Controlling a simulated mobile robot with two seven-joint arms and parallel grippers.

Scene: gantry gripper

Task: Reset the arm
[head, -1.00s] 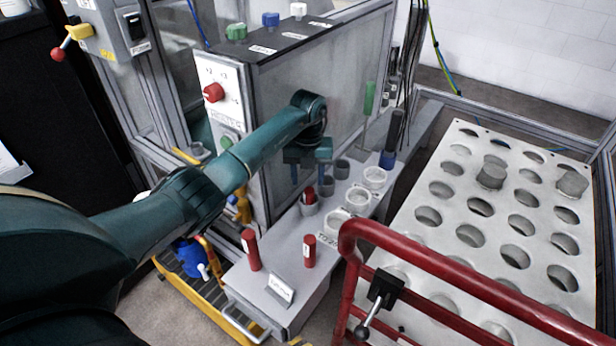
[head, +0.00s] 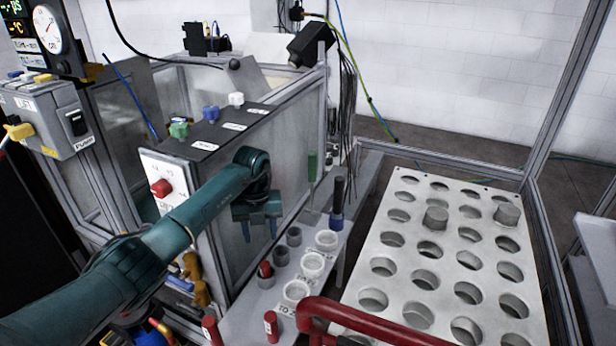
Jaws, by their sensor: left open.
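My left arm reaches in from the lower left, in front of the grey machine cabinet. My left gripper (head: 259,226) points down with its two dark teal fingers apart and nothing between them. It hangs above the back left part of the grey shelf (head: 243,318), near the small grey cups (head: 293,236). My right gripper is not in view.
White ring holders (head: 312,264) and red cylinders (head: 271,325) stand on the shelf. A dark tool with a blue base (head: 337,205) is behind them. A red rail (head: 375,325) crosses the front. A perforated white plate (head: 400,228) holding grey plugs (head: 436,217) lies right.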

